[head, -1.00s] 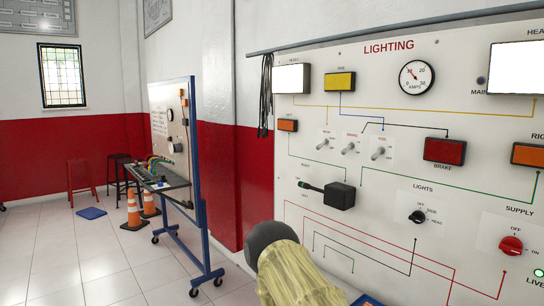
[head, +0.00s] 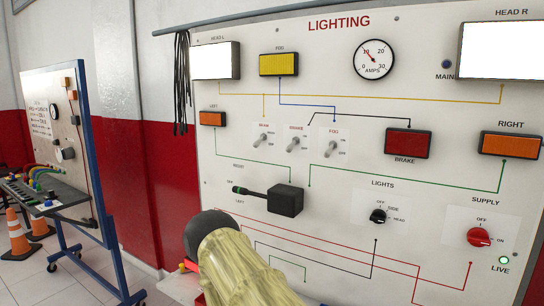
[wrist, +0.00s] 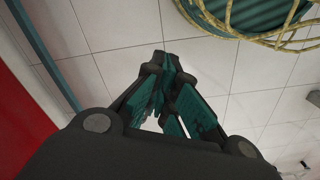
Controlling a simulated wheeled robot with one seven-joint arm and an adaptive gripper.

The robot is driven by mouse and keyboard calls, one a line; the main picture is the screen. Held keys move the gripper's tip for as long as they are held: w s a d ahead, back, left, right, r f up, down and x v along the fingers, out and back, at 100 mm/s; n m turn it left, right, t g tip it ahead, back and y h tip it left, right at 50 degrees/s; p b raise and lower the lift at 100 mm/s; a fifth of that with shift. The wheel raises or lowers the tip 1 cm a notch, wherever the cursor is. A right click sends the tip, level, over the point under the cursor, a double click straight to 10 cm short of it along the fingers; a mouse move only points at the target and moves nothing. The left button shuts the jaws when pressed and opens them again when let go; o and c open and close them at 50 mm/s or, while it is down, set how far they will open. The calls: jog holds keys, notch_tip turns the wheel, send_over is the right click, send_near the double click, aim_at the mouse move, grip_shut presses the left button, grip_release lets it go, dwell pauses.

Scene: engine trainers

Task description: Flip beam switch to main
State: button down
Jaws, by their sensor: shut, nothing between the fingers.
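The beam switch (head: 263,140) is the leftmost of three small silver toggles on the white LIGHTING board (head: 330,80). Its lever is tilted; its small side labels are too blurred to read, so I cannot tell which position it is in. My arm, with a pale yellow sleeve and dark rounded end, shows low in the head view, below and left of the switch. My gripper (wrist: 172,62) shows in the wrist view, fingers together and empty, with floor tiles behind it. The switch is not in the wrist view.
The brake toggle (head: 295,144) and fog toggle (head: 332,147) are close on the right. A black stalk lever box (head: 286,200) sticks out below. The lights knob (head: 378,216) and red supply knob (head: 479,237) are lower right. Black cables (head: 181,80) hang at the board's left edge.

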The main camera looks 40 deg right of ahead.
jog(key=shift+r, duration=0.1)
jog(key=w+d+r+m+t+h+p, duration=0.3)
jog(key=w+d+r+m+p, duration=0.25)
jog(key=w+r, duration=0.5)
jog(key=w+d+r+m+t+h+p, duration=0.2)
jog(key=w+d+r+m+t+p, duration=0.3)
jog(key=w+r, duration=0.6)
jog(key=w+d+r+m+t+h+p, duration=0.2)
jog(key=w+d+r+m+h+p, duration=0.15)
jog(key=w+d+r+m, duration=0.5)
jog(key=w+d+r+m+t+h, duration=0.1)
jog(key=w+r+m+h, duration=0.2)
jog(key=r+m, duration=0.3)
jog(key=w+d+r+m+t+h, duration=0.1)
jog(key=w+r+m+h, duration=0.3)
jog(key=r, duration=1.1)
jog(key=w+d+r+m+t+h, duration=0.1)
jog(key=w+d+r+m+h, duration=0.2)
jog(key=w+r+m, duration=0.3)
notch_tip(320, 180, up, 5)
jog(key=shift+f+m+h, duration=0.15)
jog(key=shift+m+h, duration=0.5)
jog(key=shift+m, duration=0.35)
